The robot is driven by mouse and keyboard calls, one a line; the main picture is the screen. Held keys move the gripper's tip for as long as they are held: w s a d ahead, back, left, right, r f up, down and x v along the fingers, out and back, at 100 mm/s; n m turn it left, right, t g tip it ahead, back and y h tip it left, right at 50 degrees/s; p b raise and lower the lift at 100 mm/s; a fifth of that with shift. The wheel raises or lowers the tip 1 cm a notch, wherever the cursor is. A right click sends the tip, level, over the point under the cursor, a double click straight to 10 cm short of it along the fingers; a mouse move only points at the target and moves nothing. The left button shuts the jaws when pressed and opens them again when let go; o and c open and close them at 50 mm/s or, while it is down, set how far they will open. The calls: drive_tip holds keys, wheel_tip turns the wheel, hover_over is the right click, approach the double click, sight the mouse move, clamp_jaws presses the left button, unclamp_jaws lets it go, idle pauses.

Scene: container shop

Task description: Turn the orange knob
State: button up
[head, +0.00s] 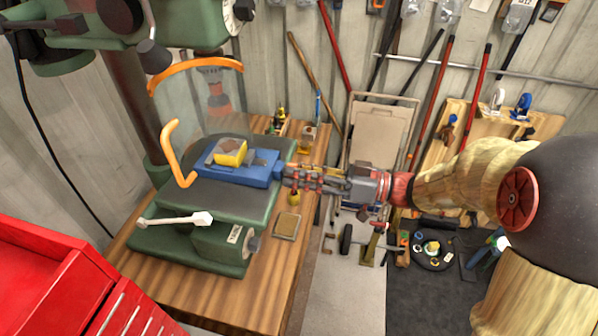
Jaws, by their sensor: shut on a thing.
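A green drill press stands on a wooden bench, with a blue vise (260,178) on its table. A yellow block (231,152) sits in the vise. My gripper (286,173) reaches in from the right and is shut at the right end of the vise. Its fingers cover what they hold, so I cannot make out its shape or colour. No orange knob shows clearly. The orange parts I see are a bent orange bar (174,158) left of the vise and the curved orange rim (196,64) of a clear guard behind it.
A white-tipped lever (175,221) sticks out at the front of the press. A red tool chest (75,285) stands at the front left. A folded cart (374,150) and long-handled tools lean on the back wall. Small items lie on the bench's right side.

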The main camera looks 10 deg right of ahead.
drive_tip(key=shift+m+p, duration=10.35)
drive_tip(key=shift+m, duration=4.15)
drive_tip(key=shift+f, duration=0.1)
drive_tip(key=o, duration=1.2)
drive_tip(key=shift+c, duration=0.2)
